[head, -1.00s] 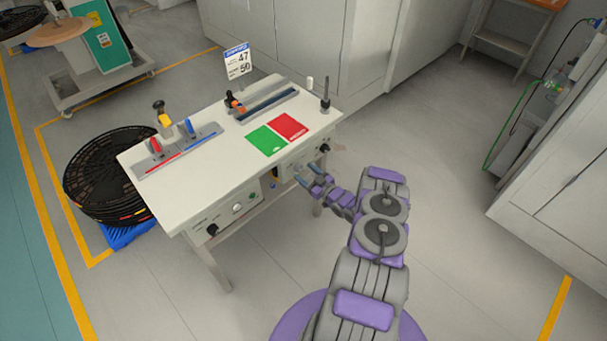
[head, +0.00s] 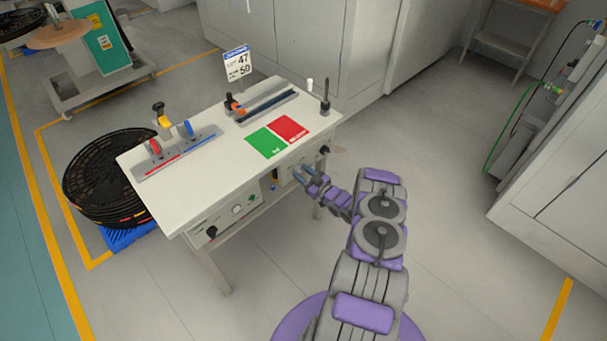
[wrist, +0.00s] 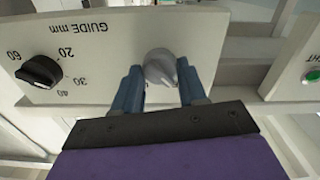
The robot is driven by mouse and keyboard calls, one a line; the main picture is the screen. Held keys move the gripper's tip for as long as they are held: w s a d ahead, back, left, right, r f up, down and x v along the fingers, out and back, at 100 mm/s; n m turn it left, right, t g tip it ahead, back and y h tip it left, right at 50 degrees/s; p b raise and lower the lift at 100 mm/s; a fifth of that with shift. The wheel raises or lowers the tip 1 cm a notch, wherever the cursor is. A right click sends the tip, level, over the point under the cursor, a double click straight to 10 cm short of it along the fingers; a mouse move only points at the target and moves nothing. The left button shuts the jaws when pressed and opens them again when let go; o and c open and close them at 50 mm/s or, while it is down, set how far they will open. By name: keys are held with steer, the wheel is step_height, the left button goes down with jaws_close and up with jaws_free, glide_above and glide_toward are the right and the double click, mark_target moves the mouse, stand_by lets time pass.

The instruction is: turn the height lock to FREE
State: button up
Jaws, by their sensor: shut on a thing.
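A grey knob (wrist: 161,68) sits on the pale front panel in the wrist view, beside the GUIDE mm dial. I take it for the height lock, but I see no lock wording or FREE mark by it. My gripper (wrist: 161,85) is shut on this knob, one blue-grey finger on each side. In the head view my gripper (head: 303,173) is at the right part of the bench's front panel, and the knob itself cannot be made out there.
A green button (wrist: 313,76) is at the right edge. The white bench top (head: 205,170) carries green and red pads. Open floor lies right of my arm.

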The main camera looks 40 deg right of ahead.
steer(key=shift+c, duration=0.7)
steer(key=shift+r, duration=0.1)
steer(key=shift+n+p, duration=0.4)
steer(key=shift+p, duration=0.15)
steer(key=o, duration=1.1)
steer(key=shift+c, duration=0.2)
steer(key=s+d+p, duration=0.1)
steer(key=s+p, duration=0.3)
steer(key=s, duration=1.3)
steer(key=shift+s+d, duration=0.15)
steer(key=shift+d, duration=0.1)
